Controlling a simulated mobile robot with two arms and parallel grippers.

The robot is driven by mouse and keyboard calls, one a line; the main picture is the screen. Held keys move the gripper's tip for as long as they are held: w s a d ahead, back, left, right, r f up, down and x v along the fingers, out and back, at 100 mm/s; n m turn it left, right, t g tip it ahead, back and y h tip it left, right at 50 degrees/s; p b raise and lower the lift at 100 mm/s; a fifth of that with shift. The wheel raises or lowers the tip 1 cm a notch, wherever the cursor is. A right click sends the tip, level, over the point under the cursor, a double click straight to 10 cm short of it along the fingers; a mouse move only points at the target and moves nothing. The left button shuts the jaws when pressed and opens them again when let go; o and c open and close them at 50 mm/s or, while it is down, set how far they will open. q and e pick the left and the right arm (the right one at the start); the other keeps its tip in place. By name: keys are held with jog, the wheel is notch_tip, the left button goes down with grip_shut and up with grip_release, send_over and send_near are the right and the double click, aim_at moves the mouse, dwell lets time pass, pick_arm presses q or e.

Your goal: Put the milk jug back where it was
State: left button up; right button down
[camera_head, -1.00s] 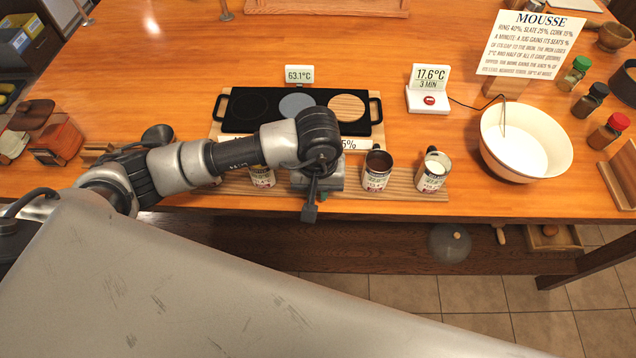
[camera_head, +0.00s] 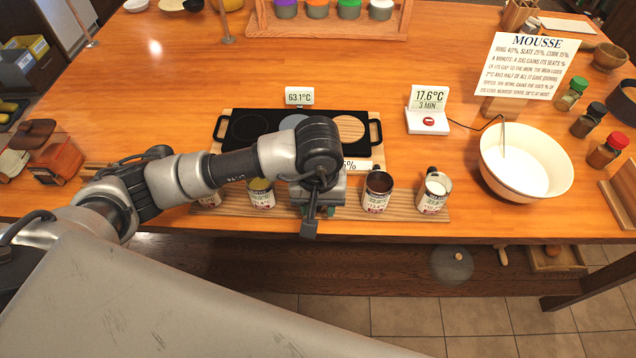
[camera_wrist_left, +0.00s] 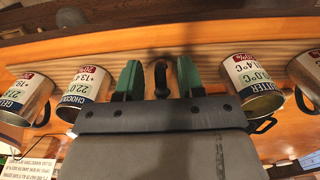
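My left gripper (camera_head: 317,211) points down over the middle of the row of tin jugs, between a brown-filled jug and a yellow-filled jug. In the left wrist view its green fingers (camera_wrist_left: 159,80) stand apart. A black handle-like piece (camera_wrist_left: 160,80) shows between them, with space on both sides; what it belongs to is hidden under the gripper. I cannot make out a jug labelled milk. The chocolate jug (camera_wrist_left: 84,87) is at one side and the butter jug (camera_wrist_left: 252,84) at the other. My right gripper is out of view.
The jugs stand on a striped wooden board (camera_head: 405,214) along the table's front edge. A gelatine-type jug (camera_head: 433,190) with white contents is at its right. Behind is a black hotplate (camera_head: 262,122); a cream bowl (camera_head: 490,165) stands right.

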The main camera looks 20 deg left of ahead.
pick_arm(q)
notch_tip(320, 180, up, 10)
jog(key=b, duration=0.2)
jog(key=shift+f, duration=0.15)
dwell(0.4)
